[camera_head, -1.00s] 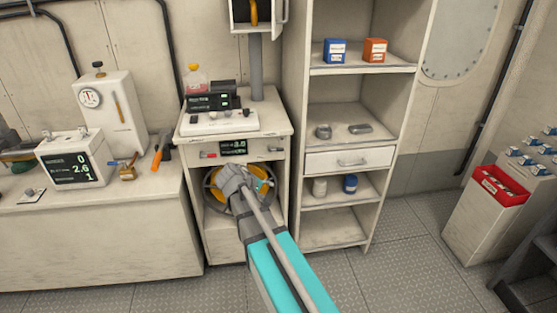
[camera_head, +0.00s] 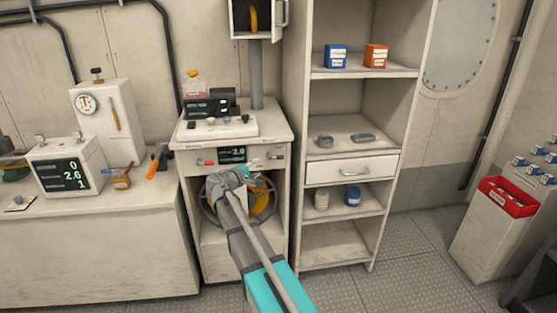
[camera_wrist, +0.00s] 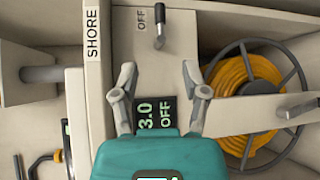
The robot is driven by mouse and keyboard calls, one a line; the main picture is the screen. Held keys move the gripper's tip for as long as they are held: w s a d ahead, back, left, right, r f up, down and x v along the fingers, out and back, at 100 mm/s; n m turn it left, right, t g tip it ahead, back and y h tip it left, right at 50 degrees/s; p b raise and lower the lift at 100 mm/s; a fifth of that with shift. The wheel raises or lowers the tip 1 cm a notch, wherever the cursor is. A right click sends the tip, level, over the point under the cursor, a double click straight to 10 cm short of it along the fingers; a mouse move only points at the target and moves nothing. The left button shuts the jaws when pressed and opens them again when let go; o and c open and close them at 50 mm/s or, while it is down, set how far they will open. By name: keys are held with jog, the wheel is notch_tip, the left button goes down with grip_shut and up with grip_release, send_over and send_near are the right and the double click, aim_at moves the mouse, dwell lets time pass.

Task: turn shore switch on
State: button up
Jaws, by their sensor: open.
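The shore switch (camera_wrist: 159,30) is a small dark lever on a pale panel, beside an OFF mark in the wrist view. A SHORE label (camera_wrist: 91,33) runs along the panel edge. The switch also appears as a small lever (camera_head: 275,157) at the panel's right end in the head view. A display (camera_wrist: 155,114) reads 3.0 and OFF. My gripper (camera_wrist: 159,75) is open and empty, with its fingers spread in front of the panel. The lever lies beyond the fingertips, not between them. In the head view my gripper (camera_head: 246,173) is just below the display.
A yellow hose reel (camera_wrist: 245,95) sits in the open bay below the panel. A red handle (camera_head: 207,162) is at the panel's left end. A shelf unit (camera_head: 297,130) stands close on the right, and a counter (camera_head: 100,225) on the left.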

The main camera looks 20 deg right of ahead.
aim_at(277, 158)
jog(key=shift+d, duration=0.1)
jog(key=b+x, duration=0.2)
jog(key=x, duration=1.1)
jog(key=shift+w+d+f, duration=0.1)
jog(key=shift+w+d, duration=0.1)
jog(key=shift+d, duration=0.1)
grip_shut()
